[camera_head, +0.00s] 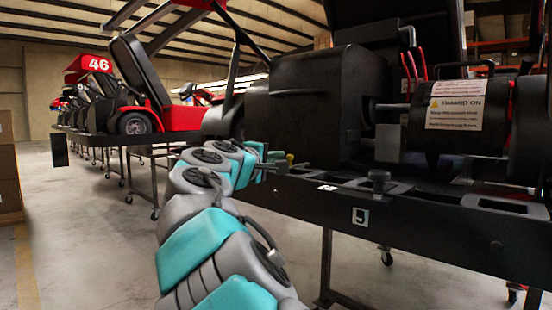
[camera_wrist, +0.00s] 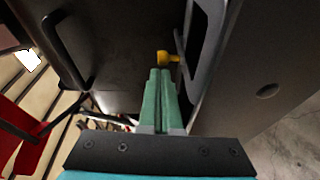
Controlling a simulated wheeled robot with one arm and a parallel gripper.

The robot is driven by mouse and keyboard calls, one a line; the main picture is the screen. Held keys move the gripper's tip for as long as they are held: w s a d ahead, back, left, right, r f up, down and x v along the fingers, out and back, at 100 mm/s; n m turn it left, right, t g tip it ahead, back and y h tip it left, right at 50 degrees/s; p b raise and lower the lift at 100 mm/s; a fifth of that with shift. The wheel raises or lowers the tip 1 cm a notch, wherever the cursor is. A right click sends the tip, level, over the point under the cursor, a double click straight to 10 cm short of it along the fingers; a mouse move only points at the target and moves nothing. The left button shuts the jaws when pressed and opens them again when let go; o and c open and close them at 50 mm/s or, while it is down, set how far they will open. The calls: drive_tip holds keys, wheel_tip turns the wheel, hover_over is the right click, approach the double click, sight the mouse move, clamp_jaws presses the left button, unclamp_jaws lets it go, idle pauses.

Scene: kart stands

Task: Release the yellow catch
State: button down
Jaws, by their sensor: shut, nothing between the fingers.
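The yellow catch (camera_wrist: 165,57) is a small knob on a short stem beside a grey metal bracket in the wrist view. It shows small in the head view (camera_head: 290,157), at the lower left of the black housing. My gripper (camera_wrist: 160,72) has green fingers pressed together with nothing between them. Its tips are just below the catch in the wrist picture; I cannot tell whether they touch it. In the head view my gripper (camera_head: 277,167) is at the stand's edge, close to the catch.
The black housing (camera_head: 300,105) stands on the dark stand rail (camera_head: 400,225). A guarded cylinder (camera_head: 465,140) with a warning label is on the right. A red kart (camera_head: 180,115) stands behind on the left.

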sight(292, 172)
drive_tip(key=shift+s+d+n+t+y, duration=0.15)
drive_tip(key=shift+s+d+n+y, duration=0.05)
drive_tip(key=shift+n+y, duration=0.25)
drive_tip(key=shift+s+d+n+t+y, duration=0.2)
drive_tip(key=shift+n+y, duration=0.15)
drive_tip(key=shift+y, duration=0.2)
drive_tip(key=shift+d, duration=0.15)
drive_tip(key=shift+s+d+r+n+t+y+p, duration=0.15)
drive_tip(key=shift+s+d+n+y+p, duration=0.25)
drive_tip(key=shift+y, duration=0.45)
drive_tip(key=shift+s+d+n+t+y+p, duration=0.1)
drive_tip(key=shift+d+n+y+p, duration=0.15)
drive_tip(key=shift+n+y+p, duration=0.4)
drive_tip(key=shift+d+n+y, duration=0.15)
drive_tip(key=shift+n+y, duration=0.1)
drive_tip(key=shift+y, duration=0.25)
drive_tip(key=shift+s+d, duration=0.1)
drive_tip(key=shift+d, duration=0.1)
drive_tip(key=shift+s+d+p, duration=0.1)
drive_tip(key=shift+d+p, duration=0.15)
drive_tip(key=shift+p, duration=0.1)
